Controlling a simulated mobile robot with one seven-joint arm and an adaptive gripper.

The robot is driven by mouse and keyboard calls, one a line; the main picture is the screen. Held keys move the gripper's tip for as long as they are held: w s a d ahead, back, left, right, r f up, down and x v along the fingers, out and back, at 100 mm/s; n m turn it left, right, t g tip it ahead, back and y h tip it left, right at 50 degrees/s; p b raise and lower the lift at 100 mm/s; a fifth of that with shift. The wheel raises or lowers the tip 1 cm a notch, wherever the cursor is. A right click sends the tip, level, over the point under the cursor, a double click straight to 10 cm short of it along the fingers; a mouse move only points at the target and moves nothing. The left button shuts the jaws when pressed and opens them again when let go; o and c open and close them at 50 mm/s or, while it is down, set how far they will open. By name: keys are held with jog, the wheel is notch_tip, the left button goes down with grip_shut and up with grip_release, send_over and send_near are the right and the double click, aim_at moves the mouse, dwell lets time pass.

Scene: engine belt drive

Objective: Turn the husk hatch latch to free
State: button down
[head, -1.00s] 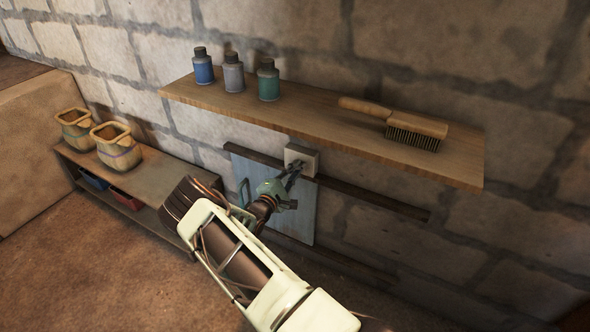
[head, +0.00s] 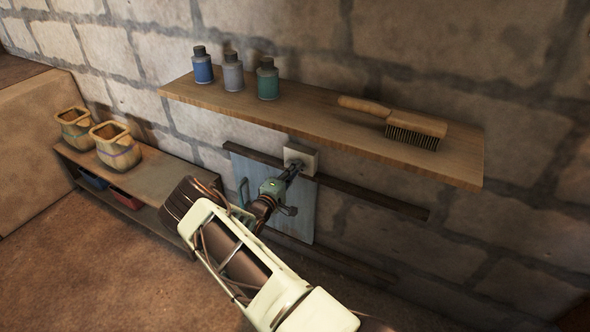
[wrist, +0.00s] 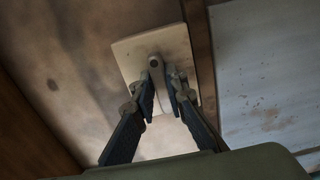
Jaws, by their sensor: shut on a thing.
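The husk hatch (head: 304,204) is a pale blue panel on the stone wall under the wooden shelf. It also shows in the wrist view (wrist: 265,75) at the right. The latch (head: 308,158) is a pale square plate at the hatch's upper edge. In the wrist view the latch (wrist: 128,52) has a short pale lever with a round pivot at its top. My gripper (head: 296,168) reaches it from the front. In the wrist view my gripper (wrist: 164,92) has its two dark fingers on either side of the lever, shut on it. The fingers partly hide the lever.
The wooden shelf (head: 330,125) overhangs just above my gripper, with several items on it: bottles (head: 233,77) and a brush (head: 416,127). A dark rail (head: 375,199) runs along the wall. A low bench (head: 150,172) with two pots (head: 117,150) stands left.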

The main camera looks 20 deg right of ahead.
jog(key=shift+w+d+r, duration=0.1)
jog(key=shift+d+r, duration=0.1)
jog(key=shift+r, duration=0.1)
jog(key=c, duration=1.9)
grip_release()
jog(key=shift+c, duration=0.2)
jog(key=shift+f, duration=0.15)
jog(key=shift+f, duration=0.1)
jog(key=v, duration=1.2)
